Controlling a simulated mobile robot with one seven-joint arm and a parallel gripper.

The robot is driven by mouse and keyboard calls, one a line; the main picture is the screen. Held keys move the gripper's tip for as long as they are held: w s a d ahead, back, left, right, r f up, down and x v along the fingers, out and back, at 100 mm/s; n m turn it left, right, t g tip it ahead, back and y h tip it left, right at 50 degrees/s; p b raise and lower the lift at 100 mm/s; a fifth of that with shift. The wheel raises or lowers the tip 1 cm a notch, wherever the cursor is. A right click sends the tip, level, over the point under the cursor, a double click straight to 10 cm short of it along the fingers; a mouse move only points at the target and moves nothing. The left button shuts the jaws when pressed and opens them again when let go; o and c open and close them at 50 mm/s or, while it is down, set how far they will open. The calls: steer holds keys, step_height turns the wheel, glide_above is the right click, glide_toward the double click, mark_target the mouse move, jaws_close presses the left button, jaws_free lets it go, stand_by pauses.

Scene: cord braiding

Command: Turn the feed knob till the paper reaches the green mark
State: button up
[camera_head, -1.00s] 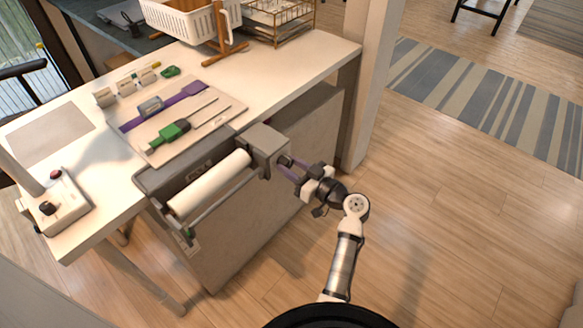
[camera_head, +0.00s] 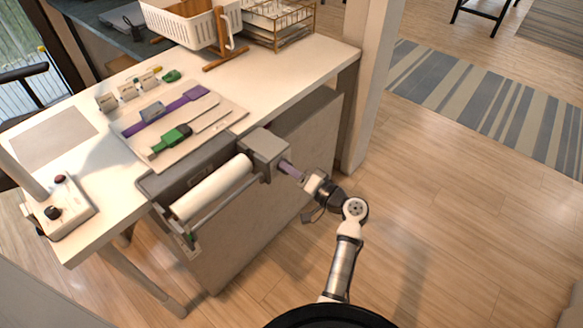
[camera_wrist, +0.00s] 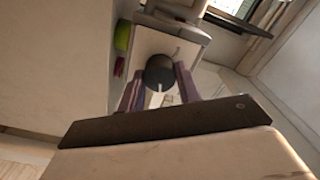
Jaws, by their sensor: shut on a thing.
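The white paper roll (camera_head: 212,187) lies across the feed unit on the front of the desk. A grey box (camera_head: 264,146) stands at the roll's right end. My gripper (camera_head: 284,165) reaches that box from the right, its purple fingers seen edge-on. In the wrist view the dark round feed knob (camera_wrist: 160,71), with a pale line on it, sits between my two fingers, which are shut on it. My fingers hide the knob in the head view. A small green spot (camera_head: 190,238) shows at the roll's lower left end; I cannot tell whether it is the mark.
A board (camera_head: 222,112) with purple and green tools lies on the desk. A control box (camera_head: 62,208) with knobs stands at the left. A white basket (camera_head: 183,22) and a wire rack (camera_head: 277,22) stand at the back. The floor to the right is clear.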

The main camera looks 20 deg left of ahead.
steer(key=shift+m+p, duration=7.15)
steer(key=shift+m, duration=3.55)
steer(key=shift+f, duration=0.1)
steer(key=o, duration=1)
steer(key=shift+d, duration=0.1)
steer(key=b+v, duration=0.3)
steer(key=v, duration=1)
steer(key=shift+s+d, duration=0.15)
steer(key=shift+d, duration=0.15)
